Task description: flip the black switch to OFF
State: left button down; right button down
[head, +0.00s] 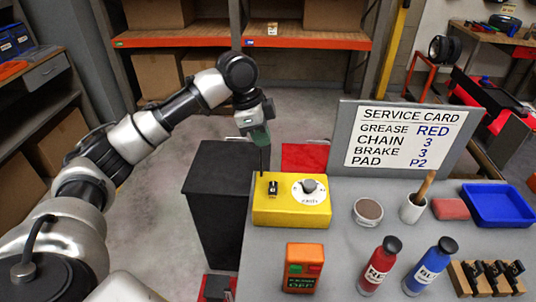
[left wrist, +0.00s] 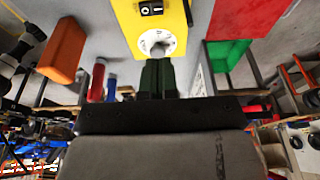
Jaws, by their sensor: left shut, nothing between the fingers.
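The yellow box (head: 291,212) sits on the grey table near its left edge. In the left wrist view the shut fingers (left wrist: 158,76) show below the dial, and the switch (left wrist: 151,8) is at the top edge. Its setting is too small to read. My right gripper is out of view.
An orange device (head: 303,268) with a lit display stands in front of the box. Red (head: 379,265) and blue (head: 430,266) bottles stand to the right. A service card (head: 405,138) stands behind. A black cabinet (head: 216,185) is left of the table.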

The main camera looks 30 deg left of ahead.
aim_at(275, 183)
pick_arm(q)
jog(key=x, duration=0.4)
jog(key=p+x, duration=0.1)
jog(key=x, duration=0.7)
jog(key=shift+s+a+f+p, duration=0.1)
jog(key=shift+s+a+p, duration=0.05)
jog(key=shift+a+p, duration=0.2)
jog(key=shift+f, duration=0.5)
jog(key=shift+p, duration=0.35)
jog(key=shift+f, duration=0.15)
jog(key=shift+s+d+r+p, duration=0.2)
jog(key=shift+s+p, duration=0.15)
jog(key=shift+p, duration=0.15)
jog(key=shift+s+d+r+p, duration=0.15)
jog(key=shift+s+p, duration=0.15)
jog(key=shift+p, duration=0.2)
jog(key=shift+f, duration=0.1)
